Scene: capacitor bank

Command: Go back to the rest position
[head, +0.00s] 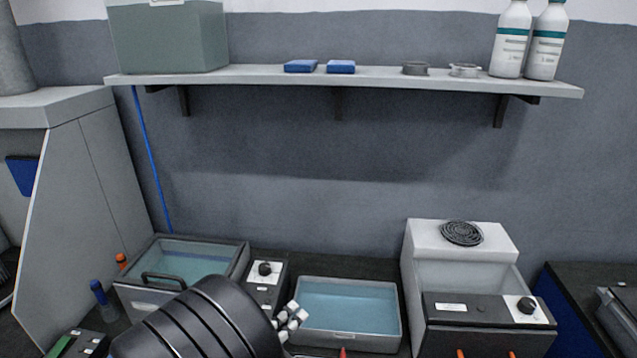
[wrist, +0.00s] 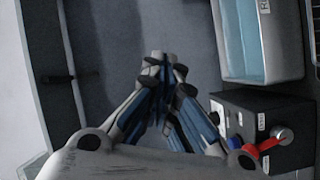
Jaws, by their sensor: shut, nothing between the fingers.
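My gripper (wrist: 158,62) shows in the wrist view with its two fingers drawn together at the tips and nothing between them. It is over a plain grey surface, left of a water tray (wrist: 258,45) and a dark control box (wrist: 262,130). In the head view a dark ribbed part of my arm rises from the bottom edge and covers the front of the left bath. Small pale pieces show at its right end; I cannot tell if they belong to my gripper.
A wall shelf (head: 390,79) above carries a bin (head: 170,38), blue blocks and bottles (head: 512,40).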

